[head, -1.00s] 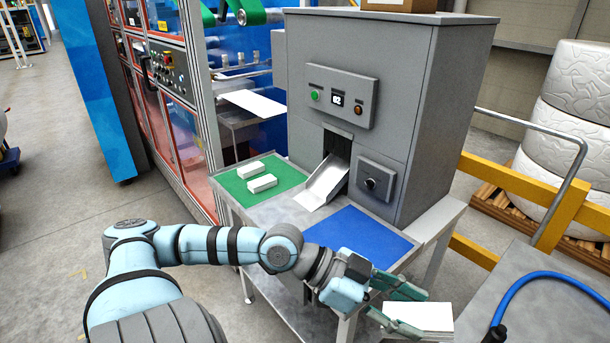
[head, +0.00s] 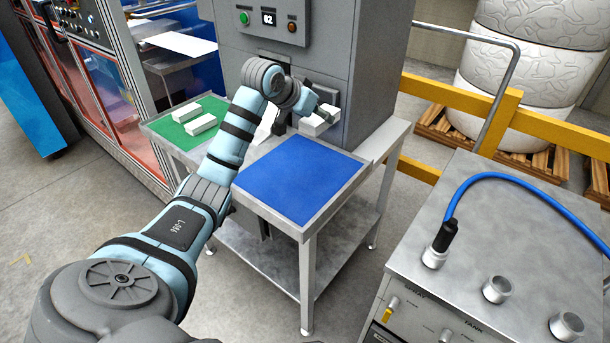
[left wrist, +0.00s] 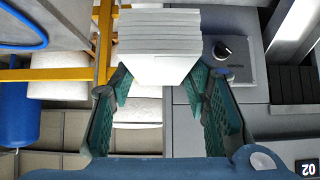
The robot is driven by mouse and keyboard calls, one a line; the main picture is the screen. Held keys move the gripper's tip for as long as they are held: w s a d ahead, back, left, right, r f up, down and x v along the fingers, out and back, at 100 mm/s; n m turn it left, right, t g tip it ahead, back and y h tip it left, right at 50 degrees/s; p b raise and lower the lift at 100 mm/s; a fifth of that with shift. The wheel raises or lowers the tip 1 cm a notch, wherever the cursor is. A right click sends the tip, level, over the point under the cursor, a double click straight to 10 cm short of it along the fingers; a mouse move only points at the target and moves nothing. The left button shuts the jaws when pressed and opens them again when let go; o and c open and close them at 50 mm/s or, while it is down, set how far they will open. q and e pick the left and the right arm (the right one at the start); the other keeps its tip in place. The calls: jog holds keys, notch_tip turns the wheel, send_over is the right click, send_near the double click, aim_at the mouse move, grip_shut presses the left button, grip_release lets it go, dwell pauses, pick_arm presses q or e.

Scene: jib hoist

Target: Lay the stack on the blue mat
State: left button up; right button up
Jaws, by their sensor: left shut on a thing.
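My left gripper (head: 326,110) is shut on a white stack (head: 313,125), held in front of the grey machine, beyond the far edge of the blue mat (head: 300,180). In the left wrist view, the stack (left wrist: 160,40) shows several thin layers, pinched between the teal fingers of my left gripper (left wrist: 160,80). The blue mat lies bare on the front right of the metal table. My right gripper is not in view.
Two white stacks (head: 186,112) (head: 201,124) lie on the green mat (head: 164,128) at the left. The grey machine (head: 345,50) stands close behind the held stack. A metal cabinet (head: 480,225) with a blue hose (head: 530,187) stands at the right.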

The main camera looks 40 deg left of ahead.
pick_arm(q)
notch_tip(320, 180, down, 18)
jog(key=shift+s+f+b, duration=0.1)
jog(key=shift+f+b, duration=0.1)
jog(key=shift+b, duration=1.05)
jog(key=o, duration=1.2)
jog(key=shift+a, duration=0.1)
jog(key=p+v, duration=0.2)
jog(key=v, duration=1)
jog(key=shift+r, duration=0.1)
